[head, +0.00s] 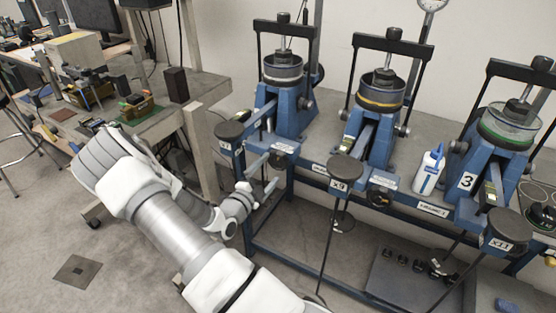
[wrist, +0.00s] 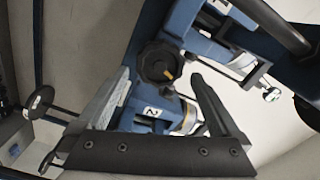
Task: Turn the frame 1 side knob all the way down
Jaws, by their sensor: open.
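Frame 1 (head: 285,108) is the leftmost of three blue lever frames on the bench, with a grey round pot on top. A small round side knob (head: 308,106) shows on its right flank. My gripper (head: 272,172) is open and empty, in front of and below frame 1. In the wrist view, a black lobed knob (wrist: 160,63) with an orange mark lies beyond and between the open fingers (wrist: 162,80), apart from them. A white label apparently reading "2" (wrist: 151,111) is beside that knob; I cannot tell which frame it belongs to.
Frame 2 (head: 378,125) and frame 3 (head: 497,150) stand to the right, with a white bottle (head: 429,170) between them. Black round lever ends (head: 345,167) stick out over the bench's front edge. A wooden workbench (head: 190,88) stands at left.

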